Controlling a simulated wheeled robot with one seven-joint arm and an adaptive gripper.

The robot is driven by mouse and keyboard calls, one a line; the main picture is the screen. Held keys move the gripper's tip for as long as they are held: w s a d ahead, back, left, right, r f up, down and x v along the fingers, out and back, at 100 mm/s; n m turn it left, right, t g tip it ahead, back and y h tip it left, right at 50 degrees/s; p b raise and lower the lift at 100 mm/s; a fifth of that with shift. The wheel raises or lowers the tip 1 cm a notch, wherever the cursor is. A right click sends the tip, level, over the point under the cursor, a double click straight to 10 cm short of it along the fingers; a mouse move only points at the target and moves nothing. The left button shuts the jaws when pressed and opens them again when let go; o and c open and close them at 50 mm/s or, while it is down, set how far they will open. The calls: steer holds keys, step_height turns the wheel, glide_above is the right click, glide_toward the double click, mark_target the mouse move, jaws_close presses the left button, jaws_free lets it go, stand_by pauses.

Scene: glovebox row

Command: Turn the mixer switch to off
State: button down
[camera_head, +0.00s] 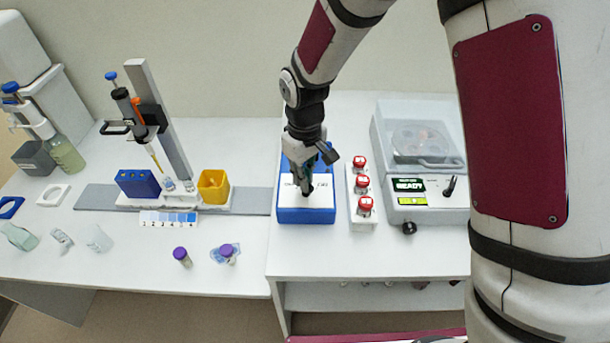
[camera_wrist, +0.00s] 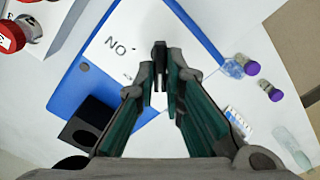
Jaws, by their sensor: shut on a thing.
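The mixer is a blue box (camera_head: 306,214) with a white top plate, standing on the right bench. In the wrist view the mixer (camera_wrist: 72,88) has printed letters that read ON when turned round. The dark switch (camera_wrist: 160,54) stands up from the plate between my fingertips. My gripper (camera_head: 306,187) points down onto the middle of the plate and is shut on the switch. It also shows in the wrist view (camera_wrist: 162,84). My fingers hide part of the plate and most of the switch, so I cannot tell its exact setting.
A pipette stand (camera_head: 160,120) and yellow box (camera_head: 213,186) are to the left.

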steer(key=shift+n, duration=1.2)
steer(key=c, duration=1.7)
jaws_free()
step_height(320, 180, up, 12)
